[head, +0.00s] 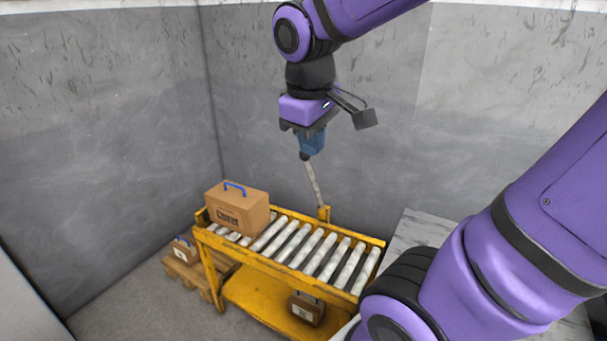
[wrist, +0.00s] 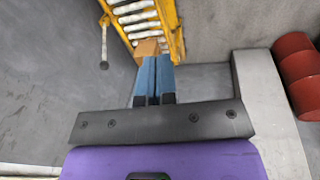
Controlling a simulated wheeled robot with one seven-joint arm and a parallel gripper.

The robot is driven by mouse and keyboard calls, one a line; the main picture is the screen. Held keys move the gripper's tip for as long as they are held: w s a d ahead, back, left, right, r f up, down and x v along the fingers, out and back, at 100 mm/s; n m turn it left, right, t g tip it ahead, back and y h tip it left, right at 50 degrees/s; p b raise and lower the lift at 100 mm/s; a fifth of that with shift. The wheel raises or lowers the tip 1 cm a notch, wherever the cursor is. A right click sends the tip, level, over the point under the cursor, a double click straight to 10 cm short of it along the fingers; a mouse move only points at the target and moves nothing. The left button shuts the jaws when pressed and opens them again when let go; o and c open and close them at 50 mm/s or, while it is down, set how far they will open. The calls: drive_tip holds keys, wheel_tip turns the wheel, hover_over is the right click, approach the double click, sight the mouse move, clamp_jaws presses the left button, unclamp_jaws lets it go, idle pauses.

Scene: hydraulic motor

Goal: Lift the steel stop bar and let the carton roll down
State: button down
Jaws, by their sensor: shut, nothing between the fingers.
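The steel stop bar (head: 314,183) stands steeply up from a yellow bracket on the conveyor's far rail, leaning left, with a dark knob at its top. It also shows in the wrist view (wrist: 104,42), left of my fingers. The brown carton (head: 238,211) with a blue handle sits on the rollers at the conveyor's left end. The wrist view shows part of the carton (wrist: 147,47) beyond my fingertips, which hide the rest. My gripper (head: 309,150) is shut and empty, its blue fingers pointing down. They overlap the knob in the head view but appear beside it in the wrist view (wrist: 152,62).
The yellow roller conveyor (head: 370,240) has bare rollers right of the carton. Smaller cases lie on its lower shelf (head: 306,308) and on a pallet at left (head: 185,250). Grey walls stand behind. Red drums (wrist: 297,75) are at the right in the wrist view.

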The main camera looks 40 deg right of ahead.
drive_tip(key=w+d+f+n+g+h, duration=0.5)
drive_tip(key=w+d+f+n, duration=0.1)
drive_tip(key=w+f+n, duration=0.15)
drive_tip(key=n+t+h, duration=1.2)
drive_tip(key=n+h, duration=0.3)
drive_tip(key=n, duration=1.4)
approach(307, 167)
drive_tip(key=shift+n, duration=0.25)
drive_tip(key=x, duration=0.7)
drive_tip(key=shift+w+d, duration=0.2)
drive_tip(key=shift+d, duration=0.05)
drive_tip(key=shift+r, duration=0.1)
